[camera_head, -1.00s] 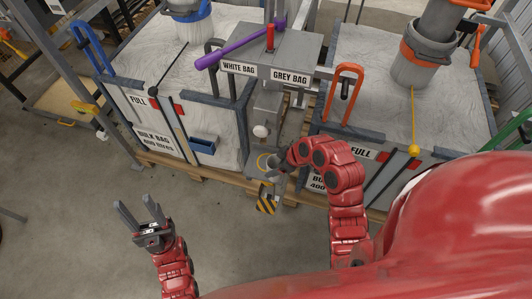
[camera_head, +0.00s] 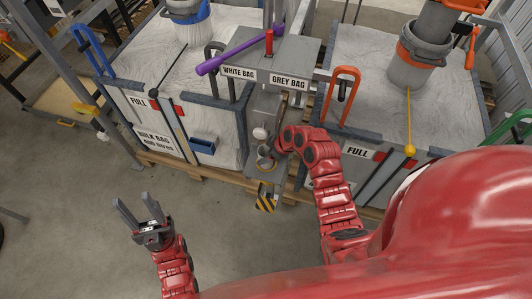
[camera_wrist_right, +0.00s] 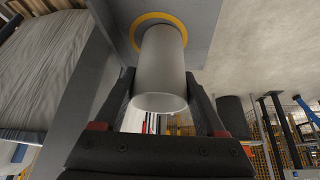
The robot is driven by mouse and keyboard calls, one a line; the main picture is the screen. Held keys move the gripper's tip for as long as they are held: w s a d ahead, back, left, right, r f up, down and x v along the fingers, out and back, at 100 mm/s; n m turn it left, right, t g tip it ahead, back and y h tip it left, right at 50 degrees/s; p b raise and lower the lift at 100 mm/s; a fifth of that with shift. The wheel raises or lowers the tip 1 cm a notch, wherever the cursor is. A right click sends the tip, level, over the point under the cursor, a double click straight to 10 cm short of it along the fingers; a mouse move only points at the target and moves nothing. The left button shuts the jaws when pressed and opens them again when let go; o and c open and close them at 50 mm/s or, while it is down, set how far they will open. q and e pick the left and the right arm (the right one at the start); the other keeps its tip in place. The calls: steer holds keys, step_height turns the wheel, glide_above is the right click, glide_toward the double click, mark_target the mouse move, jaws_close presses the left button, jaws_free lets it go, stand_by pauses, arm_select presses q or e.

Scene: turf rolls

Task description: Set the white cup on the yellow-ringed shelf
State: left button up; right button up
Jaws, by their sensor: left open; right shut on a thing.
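The white cup (camera_wrist_right: 160,65), pale grey in this light, is between the two fingers of my right gripper (camera_wrist_right: 160,78) in the right wrist view, and the gripper is shut on it. The far end of the cup lies over the yellow ring (camera_wrist_right: 134,36) on the grey shelf (camera_wrist_right: 203,22). I cannot tell whether the cup touches the shelf. In the head view my right gripper (camera_head: 271,160) is at the small shelf below the sign post, and the ring is partly hidden there. My left gripper (camera_head: 136,212) is open and empty over the bare floor.
Bulk bags stand on either side, the left (camera_head: 190,125) and the right (camera_head: 345,150). A striped plate (camera_head: 266,201) hangs below. A purple bar (camera_head: 235,58) crosses the sign box.

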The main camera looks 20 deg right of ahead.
steer(key=shift+f, duration=0.15)
steer(key=o, duration=1.4)
steer(key=shift+r, duration=0.2)
steer(key=b+v, duration=0.1)
steer(key=v, duration=1.1)
